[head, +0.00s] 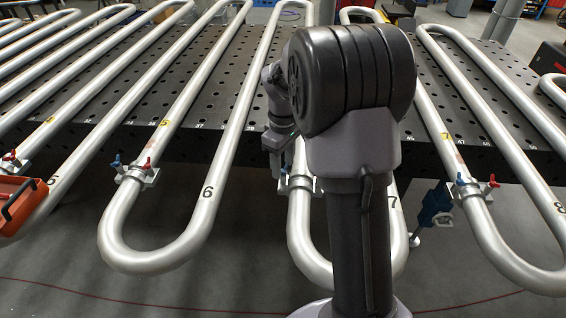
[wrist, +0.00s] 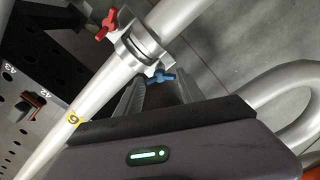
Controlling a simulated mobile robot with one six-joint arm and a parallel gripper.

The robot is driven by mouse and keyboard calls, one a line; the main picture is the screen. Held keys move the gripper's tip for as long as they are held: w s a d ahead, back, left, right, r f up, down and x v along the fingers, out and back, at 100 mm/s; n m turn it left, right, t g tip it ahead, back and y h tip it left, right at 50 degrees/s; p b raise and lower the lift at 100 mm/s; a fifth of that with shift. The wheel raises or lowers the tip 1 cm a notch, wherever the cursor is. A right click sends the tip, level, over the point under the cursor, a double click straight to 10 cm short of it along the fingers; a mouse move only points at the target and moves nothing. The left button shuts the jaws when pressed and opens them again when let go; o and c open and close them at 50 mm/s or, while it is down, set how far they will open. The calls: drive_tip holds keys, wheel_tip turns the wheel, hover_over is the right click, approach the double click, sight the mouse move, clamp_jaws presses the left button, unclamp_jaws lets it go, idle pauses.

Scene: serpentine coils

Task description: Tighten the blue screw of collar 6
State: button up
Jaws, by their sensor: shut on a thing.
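Collar 6 (wrist: 140,48) is a silver clamp around a pipe, with a yellow 6 label (wrist: 73,119) on the pipe beside it in the wrist view. Its blue screw (wrist: 160,76) is on the near side and its red screw (wrist: 105,25) on the far side. My gripper (wrist: 158,88) is shut on the blue screw, its two grey ridged fingers reaching up to it from below. In the head view, my gripper (head: 279,168) points down at collar 6 (head: 298,184). My arm hides part of the collar and pipe there.
Bent pipes lie across a dark perforated table (head: 240,140) and stick out past its front edge. Other collars with red and blue screws sit at left (head: 136,174) and right (head: 468,188). An orange object (head: 20,205) is at far left. Floor shows below.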

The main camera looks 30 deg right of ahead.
drive_tip(key=m+p, duration=0.1)
drive_tip(key=m, duration=0.2)
drive_tip(key=m+p, duration=0.1)
drive_tip(key=m, duration=0.3)
drive_tip(key=shift+m+p, duration=0.3)
drive_tip(key=shift+m, duration=0.1)
drive_tip(key=m, duration=0.3)
drive_tip(key=shift+m, duration=0.3)
drive_tip(key=m, duration=0.4)
drive_tip(key=shift+w, duration=0.1)
drive_tip(key=m, duration=0.6)
drive_tip(key=shift+m, duration=0.4)
drive_tip(key=m+b, duration=0.1)
drive_tip(key=m, duration=0.4)
drive_tip(key=shift+r+m+b, duration=0.1)
drive_tip(key=shift+m+b, duration=0.25)
drive_tip(key=shift+m, duration=0.35)
